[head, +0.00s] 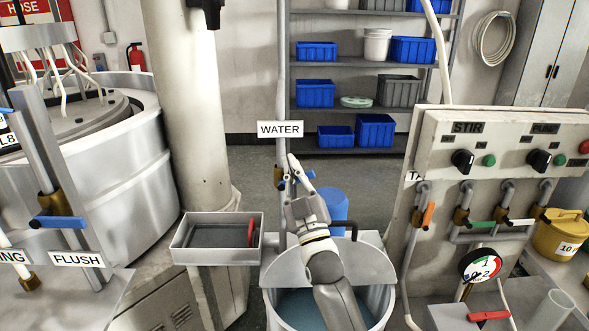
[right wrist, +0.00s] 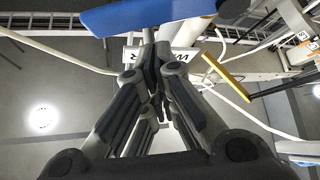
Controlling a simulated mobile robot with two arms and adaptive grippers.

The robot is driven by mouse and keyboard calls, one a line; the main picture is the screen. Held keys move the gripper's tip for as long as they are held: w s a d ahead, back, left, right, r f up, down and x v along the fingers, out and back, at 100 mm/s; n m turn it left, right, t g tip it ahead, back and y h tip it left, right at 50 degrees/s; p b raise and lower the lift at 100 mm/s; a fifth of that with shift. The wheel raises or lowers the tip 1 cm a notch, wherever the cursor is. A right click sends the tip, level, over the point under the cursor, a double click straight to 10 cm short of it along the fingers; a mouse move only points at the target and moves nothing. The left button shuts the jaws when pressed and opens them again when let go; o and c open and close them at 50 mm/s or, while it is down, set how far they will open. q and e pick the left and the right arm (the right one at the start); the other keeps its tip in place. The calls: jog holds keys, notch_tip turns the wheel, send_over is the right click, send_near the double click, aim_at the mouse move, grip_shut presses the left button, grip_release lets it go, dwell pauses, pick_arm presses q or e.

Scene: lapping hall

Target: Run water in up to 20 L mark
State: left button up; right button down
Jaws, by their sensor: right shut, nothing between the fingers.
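The WATER sign (head: 280,129) hangs on a thin upright pipe. Below it is a brass valve (head: 279,176) with a blue lever (head: 297,178), partly hidden by my right gripper. My right gripper (head: 296,168) is shut and empty, its fingertips at the lever; I cannot tell whether they touch. In the right wrist view the blue lever (right wrist: 150,12) lies across the top, just beyond the closed fingers (right wrist: 150,65). Below stands a round tank (head: 384,300) with bluish liquid (head: 298,308) in it, partly covered by my right arm. No level mark is readable. My left gripper is out of view.
A grey tray (head: 217,243) with a red item sits left of the tank. A blue container (head: 336,205) stands behind it. A control panel (head: 510,143) with several valves is at right, beside a yellow can (head: 558,236). A lapping machine (head: 100,170) fills the left.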

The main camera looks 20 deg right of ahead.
jog(key=shift+s+d+f, duration=0.15)
jog(key=shift+d+f, duration=0.15)
jog(key=shift+f, duration=0.25)
jog(key=shift+s+d+f, duration=0.1)
jog(key=shift+d+f, duration=0.15)
jog(key=shift+f, duration=0.25)
jog(key=f+m+b, duration=0.1)
jog(key=d+f+m+h+b, duration=0.1)
jog(key=b, duration=0.1)
jog(key=shift+s+d+h, duration=0.15)
jog(key=shift+s+h, duration=0.1)
jog(key=shift+h, duration=0.05)
